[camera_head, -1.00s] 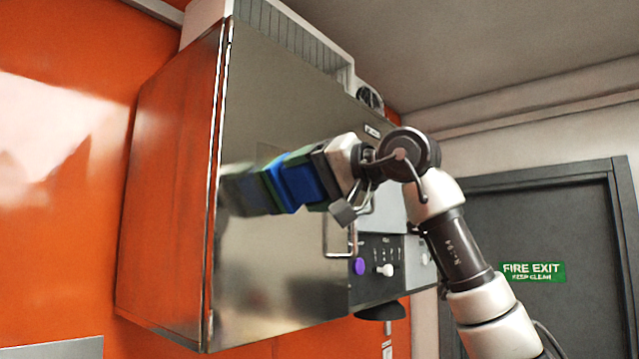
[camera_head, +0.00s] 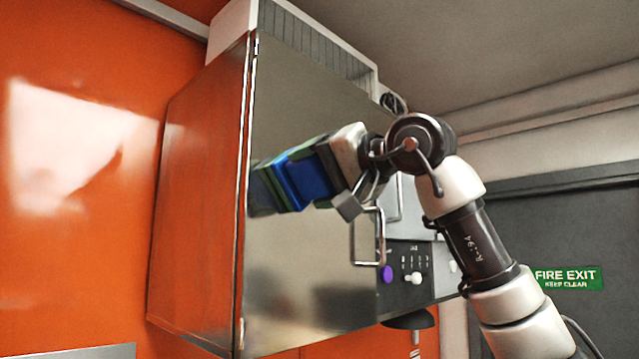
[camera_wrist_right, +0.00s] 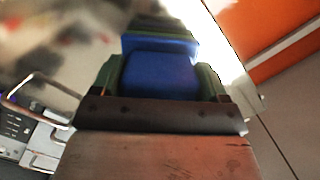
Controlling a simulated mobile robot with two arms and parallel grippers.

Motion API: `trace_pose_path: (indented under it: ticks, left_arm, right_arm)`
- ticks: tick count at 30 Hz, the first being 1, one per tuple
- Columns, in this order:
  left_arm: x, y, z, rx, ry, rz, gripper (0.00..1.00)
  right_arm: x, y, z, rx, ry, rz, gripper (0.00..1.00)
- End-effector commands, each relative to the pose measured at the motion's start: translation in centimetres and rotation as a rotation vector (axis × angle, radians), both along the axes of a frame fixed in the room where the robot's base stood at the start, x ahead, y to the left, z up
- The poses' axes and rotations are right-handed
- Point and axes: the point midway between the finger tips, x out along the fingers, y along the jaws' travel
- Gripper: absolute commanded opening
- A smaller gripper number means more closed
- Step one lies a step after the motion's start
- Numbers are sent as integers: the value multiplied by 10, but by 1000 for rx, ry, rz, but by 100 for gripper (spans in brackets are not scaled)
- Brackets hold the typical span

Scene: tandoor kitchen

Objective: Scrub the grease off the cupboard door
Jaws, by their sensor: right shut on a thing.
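The cupboard door (camera_head: 300,262) is a shiny steel panel facing me, with a bar handle (camera_head: 354,238) at its right. My right gripper (camera_head: 308,178) is shut on a blue sponge (camera_head: 302,180) with a green face. The green face is at the door's upper left part; its reflection shows there. In the right wrist view the blue sponge (camera_wrist_right: 160,72) sits between green-sided fingers. Greyish and reddish blurred patches (camera_wrist_right: 70,35) show on the door in that view; I cannot tell grease from reflection. My left gripper is not in view.
A control panel with a purple knob (camera_head: 386,273) and a white knob stands right of the door. A grey door with a green fire exit sign (camera_head: 569,278) is farther right. An orange wall (camera_head: 70,240) is at the left.

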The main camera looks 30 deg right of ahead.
Motion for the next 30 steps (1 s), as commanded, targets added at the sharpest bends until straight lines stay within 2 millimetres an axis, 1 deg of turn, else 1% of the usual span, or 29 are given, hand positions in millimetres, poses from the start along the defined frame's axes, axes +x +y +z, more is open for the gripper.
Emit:
trace_pose_path:
  ticks: [1, 3, 8, 11, 18, 26, 30]
  left_arm:
    - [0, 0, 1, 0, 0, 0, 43]
    - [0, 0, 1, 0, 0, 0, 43]
    - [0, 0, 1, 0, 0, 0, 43]
    - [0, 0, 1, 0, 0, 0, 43]
    - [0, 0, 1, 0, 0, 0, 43]
    - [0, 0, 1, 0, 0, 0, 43]
    - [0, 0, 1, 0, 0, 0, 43]
  right_arm:
    - [0, 0, 5, 1, -2, 1, 55]
    - [0, 1, 9, 0, -2, 1, 55]
    - [0, -1, 12, 1, -1, 0, 55]
    - [2, -7, 12, 0, -1, -2, 55]
    - [10, -28, 12, 2, 0, -3, 55]
    - [14, -38, 11, 0, -1, -2, 55]
    - [17, -47, 11, 3, 1, -4, 55]
